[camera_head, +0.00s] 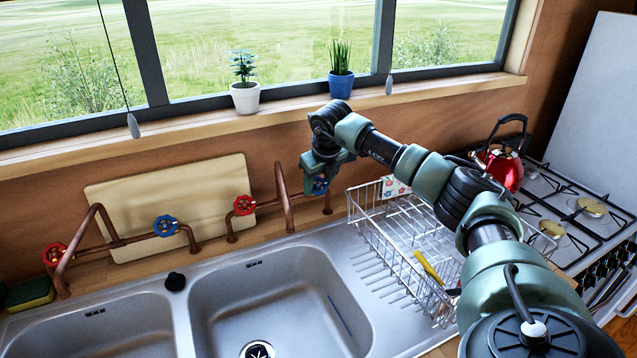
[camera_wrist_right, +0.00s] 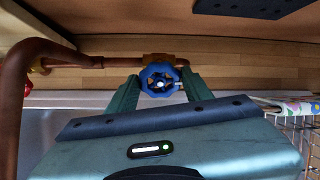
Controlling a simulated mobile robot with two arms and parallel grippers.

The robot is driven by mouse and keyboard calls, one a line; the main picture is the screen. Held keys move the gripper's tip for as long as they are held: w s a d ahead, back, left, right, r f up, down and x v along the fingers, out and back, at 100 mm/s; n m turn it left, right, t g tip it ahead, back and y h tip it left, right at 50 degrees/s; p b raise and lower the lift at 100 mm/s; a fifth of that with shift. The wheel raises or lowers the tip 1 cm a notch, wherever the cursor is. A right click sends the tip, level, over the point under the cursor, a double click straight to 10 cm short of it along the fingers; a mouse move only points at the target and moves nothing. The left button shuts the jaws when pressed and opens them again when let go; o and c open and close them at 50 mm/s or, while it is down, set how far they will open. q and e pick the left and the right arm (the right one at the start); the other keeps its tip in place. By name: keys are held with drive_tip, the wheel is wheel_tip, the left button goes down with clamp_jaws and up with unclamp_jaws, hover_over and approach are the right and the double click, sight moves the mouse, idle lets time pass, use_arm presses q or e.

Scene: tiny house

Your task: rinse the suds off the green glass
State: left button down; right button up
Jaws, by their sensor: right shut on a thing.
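My right gripper (camera_head: 318,184) reaches over the right end of the sink to the wall tap there. It is shut on the tap's blue knob (camera_head: 321,187). In the right wrist view my right gripper (camera_wrist_right: 160,86) has one finger on each side of the blue knob (camera_wrist_right: 158,78). The copper tap (camera_head: 288,195) also has a red knob (camera_head: 244,205) at its left. No water stream shows below its spout. The right basin (camera_head: 250,300) looks empty, with a drain at the bottom. I see no green glass and no suds. My left gripper is not in view.
A second copper tap (camera_head: 108,238) with red and blue knobs stands over the left basin (camera_head: 125,335). A wire dish rack (camera_head: 375,235) holding a yellow-handled item stands right of the sink, under my right arm. A red kettle (camera_head: 503,168) sits on the stove. A sponge (camera_head: 28,294) lies far left.

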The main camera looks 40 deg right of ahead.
drive_tip(key=n, duration=0.3)
drive_tip(key=shift+h, duration=0.4)
drive_tip(key=shift+a+n+h, duration=0.15)
drive_tip(key=shift+n+h, duration=0.35)
drive_tip(key=shift+n, duration=1.7)
drive_tip(key=o, duration=1.4)
drive_tip(key=shift+c, duration=0.2)
drive_tip(key=shift+r+b, duration=0.1)
drive_tip(key=shift+b, duration=0.2)
